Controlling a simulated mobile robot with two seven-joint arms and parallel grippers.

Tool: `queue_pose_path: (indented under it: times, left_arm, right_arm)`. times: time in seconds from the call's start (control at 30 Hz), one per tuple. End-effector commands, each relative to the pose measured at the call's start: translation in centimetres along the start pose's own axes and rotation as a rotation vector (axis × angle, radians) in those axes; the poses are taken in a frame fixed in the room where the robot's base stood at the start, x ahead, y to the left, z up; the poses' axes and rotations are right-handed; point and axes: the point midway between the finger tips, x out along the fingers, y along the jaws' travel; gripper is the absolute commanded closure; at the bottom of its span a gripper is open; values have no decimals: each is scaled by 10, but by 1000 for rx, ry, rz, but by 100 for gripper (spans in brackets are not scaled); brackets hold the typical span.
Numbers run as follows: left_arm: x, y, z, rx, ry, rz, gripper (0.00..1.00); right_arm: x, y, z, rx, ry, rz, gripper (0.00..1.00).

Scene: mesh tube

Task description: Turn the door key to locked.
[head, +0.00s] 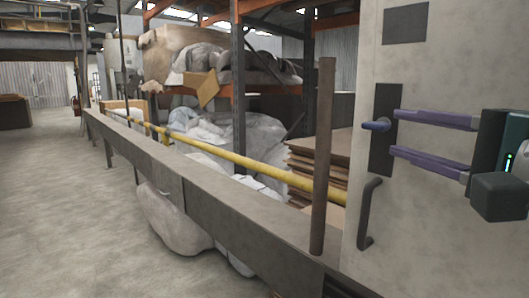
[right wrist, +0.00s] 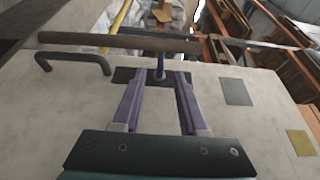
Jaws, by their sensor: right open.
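A pale grey door (head: 430,50) fills the right of the head view. A dark lock plate (head: 383,160) is fixed on it, with a small blue key (head: 376,125) at the plate. My right gripper (head: 395,134) comes in from the right with its two purple fingers apart, one above the other, tips over the plate. In the right wrist view, the key (right wrist: 160,66) shows between and just beyond the fingertips (right wrist: 160,76). The fingers do not appear closed on it; whether one touches it, I cannot tell. My left gripper is not in view.
A dark pull handle (head: 367,215) sits on the door below the plate. A brown upright post (head: 323,150) and a long low rail (head: 190,185) stand left of the door. A yellow pipe (head: 250,164) runs behind. Open floor (head: 60,200) lies at the left.

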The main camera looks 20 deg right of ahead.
Motion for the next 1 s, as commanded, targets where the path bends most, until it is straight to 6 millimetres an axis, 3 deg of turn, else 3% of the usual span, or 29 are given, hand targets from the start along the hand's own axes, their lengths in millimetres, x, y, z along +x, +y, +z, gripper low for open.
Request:
queue_pose_path:
  times: [0.17,0.6,1.0]
  left_arm:
    - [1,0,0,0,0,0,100]
    - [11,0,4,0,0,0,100]
    - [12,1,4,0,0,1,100]
  right_arm:
    - [18,-2,0,2,0,-5,57]
    - [88,0,0,-1,1,-1,57]
    - [98,-1,0,-2,0,0,57]
